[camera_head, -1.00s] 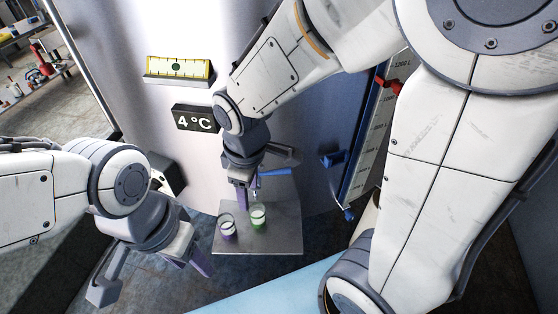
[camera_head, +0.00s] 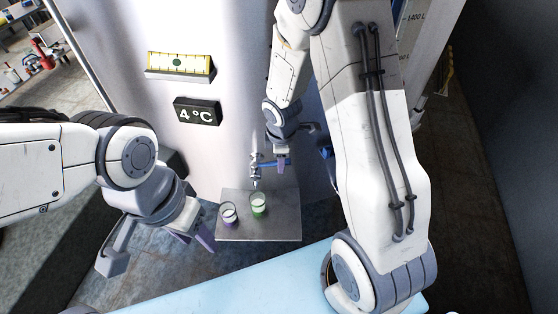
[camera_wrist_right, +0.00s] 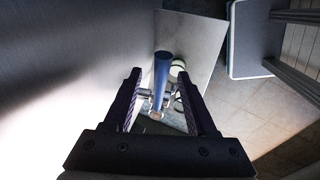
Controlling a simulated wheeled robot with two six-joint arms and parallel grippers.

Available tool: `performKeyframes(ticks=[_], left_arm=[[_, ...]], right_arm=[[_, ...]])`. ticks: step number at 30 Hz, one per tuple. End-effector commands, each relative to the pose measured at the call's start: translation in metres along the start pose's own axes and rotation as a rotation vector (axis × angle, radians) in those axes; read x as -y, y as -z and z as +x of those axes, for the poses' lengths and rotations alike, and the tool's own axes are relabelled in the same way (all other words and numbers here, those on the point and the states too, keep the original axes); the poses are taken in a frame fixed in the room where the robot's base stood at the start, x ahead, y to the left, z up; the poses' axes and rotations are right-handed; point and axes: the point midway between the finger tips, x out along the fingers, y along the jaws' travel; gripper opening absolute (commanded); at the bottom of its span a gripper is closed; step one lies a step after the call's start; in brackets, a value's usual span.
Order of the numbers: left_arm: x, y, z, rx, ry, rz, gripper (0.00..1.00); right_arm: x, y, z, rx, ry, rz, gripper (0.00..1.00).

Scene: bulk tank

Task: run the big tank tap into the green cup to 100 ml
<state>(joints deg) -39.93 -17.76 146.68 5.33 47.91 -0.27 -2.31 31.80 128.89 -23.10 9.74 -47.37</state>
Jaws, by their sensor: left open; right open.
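The green cup (camera_head: 258,208) stands upright on the metal shelf (camera_head: 275,230) below the big tank tap (camera_head: 255,166). White shows inside it, but I cannot read a level. The tap's blue handle (camera_head: 270,163) points right. My right gripper (camera_head: 284,158) is open at the handle's right end. In the right wrist view, the open right gripper (camera_wrist_right: 162,92) has the blue handle (camera_wrist_right: 162,70) between and beyond its fingers; contact is not clear. The cup, partly hidden, shows behind the handle there. My left gripper (camera_head: 158,248) is open and empty, left of the shelf.
A second cup with a purple base (camera_head: 228,216) stands just left of the green cup. A 4 °C display (camera_head: 197,111) and a yellow gauge (camera_head: 179,64) are on the steel tank wall. A pale blue surface (camera_head: 240,291) lies in front of the shelf.

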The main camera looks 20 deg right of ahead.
Motion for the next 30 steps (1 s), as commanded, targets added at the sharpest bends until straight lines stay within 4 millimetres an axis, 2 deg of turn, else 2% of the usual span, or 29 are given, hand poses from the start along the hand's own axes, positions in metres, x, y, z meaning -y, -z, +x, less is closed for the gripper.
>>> performKeyframes(ticks=[3,11,12,16,30], left_arm=[[0.0002,-0.0002,0.0029,0.0,0.0,-0.001,0.5],[0.0002,-0.0001,0.0026,0.0,0.0,-0.001,0.5],[0.0002,-0.0001,0.0025,0.0,0.0,-0.001,0.5],[0.0002,-0.0001,0.0025,0.0,0.0,-0.001,0.5],[0.0002,-0.0001,0.0025,0.0,0.0,-0.001,0.5]], right_arm=[[0.0001,0.0006,0.0076,-0.001,0.0,0.0,0.57],[-0.0003,0.0014,0.0079,-0.001,-0.001,-0.001,0.57],[-0.0003,0.0014,0.0079,-0.001,-0.001,-0.001,0.49],[-0.0003,0.0015,0.0078,-0.001,-0.001,-0.001,0.0],[-0.0019,0.002,0.0071,-0.003,-0.005,-0.001,0.0]])
